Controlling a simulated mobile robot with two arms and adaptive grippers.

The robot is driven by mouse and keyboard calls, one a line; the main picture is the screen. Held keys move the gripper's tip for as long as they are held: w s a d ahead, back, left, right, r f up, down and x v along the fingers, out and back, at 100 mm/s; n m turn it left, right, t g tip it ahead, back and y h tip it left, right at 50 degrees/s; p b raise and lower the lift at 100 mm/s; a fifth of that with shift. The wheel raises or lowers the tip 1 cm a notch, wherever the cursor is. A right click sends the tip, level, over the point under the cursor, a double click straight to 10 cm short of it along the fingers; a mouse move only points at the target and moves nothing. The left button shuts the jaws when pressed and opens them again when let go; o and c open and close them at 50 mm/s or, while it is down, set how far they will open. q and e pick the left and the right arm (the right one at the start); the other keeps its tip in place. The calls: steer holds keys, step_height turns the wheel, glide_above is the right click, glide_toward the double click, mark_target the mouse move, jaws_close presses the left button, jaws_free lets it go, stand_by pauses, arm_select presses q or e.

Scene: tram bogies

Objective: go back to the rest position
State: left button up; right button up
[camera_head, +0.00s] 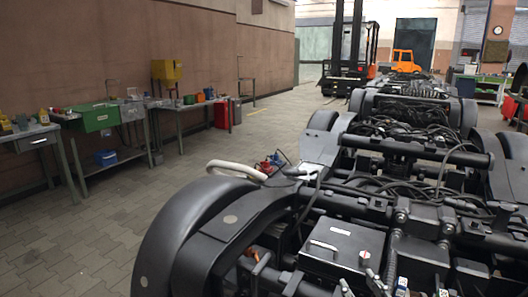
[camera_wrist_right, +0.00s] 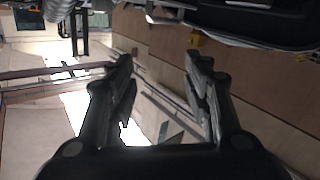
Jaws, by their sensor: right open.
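My right gripper (camera_wrist_right: 160,68) shows in the right wrist view with its two dark fingers spread apart. Nothing is between the fingers. In the head view I cannot clearly make out the right gripper; a dark shape at the right edge is too small to tell. My left gripper is in neither view. A large dark tram bogie (camera_head: 345,240) with a curved wheel guard, cables and a black box fills the front and right of the head view.
More bogie parts (camera_head: 410,115) stretch back in a row. Workbenches (camera_head: 135,115) with a green box (camera_head: 95,117) line the left wall. A forklift (camera_head: 345,65) stands at the back. The paved floor (camera_head: 100,235) between benches and bogie is clear.

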steer(key=s+a+f+g, duration=0.5)
steer(key=s+f+g, duration=0.2)
steer(key=s+f, duration=0.55)
steer(key=s+d+f+m+g+h, duration=0.1)
steer(key=s+f+g+h, duration=0.15)
steer(key=s, duration=0.65)
steer(key=s+d+f+m+g+h, duration=0.1)
steer(key=s+d+f+m+g, duration=0.2)
steer(key=s, duration=0.6)
step_height(320, 180, down, 20)
steer(key=w+a+f+n+g, duration=0.1)
steer(key=a+n+g, duration=0.1)
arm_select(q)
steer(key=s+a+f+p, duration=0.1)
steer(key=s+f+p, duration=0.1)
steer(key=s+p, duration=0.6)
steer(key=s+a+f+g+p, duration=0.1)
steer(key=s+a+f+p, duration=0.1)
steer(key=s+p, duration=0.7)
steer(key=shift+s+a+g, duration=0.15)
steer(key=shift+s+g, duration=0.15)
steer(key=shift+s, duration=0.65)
arm_select(e)
steer(key=s+d+f, duration=0.2)
steer(key=s, duration=0.7)
steer(key=s+d+f+g, duration=0.1)
steer(key=s, duration=0.8)
steer(key=shift+s+d+f, duration=0.35)
steer(key=shift+s+d, duration=0.05)
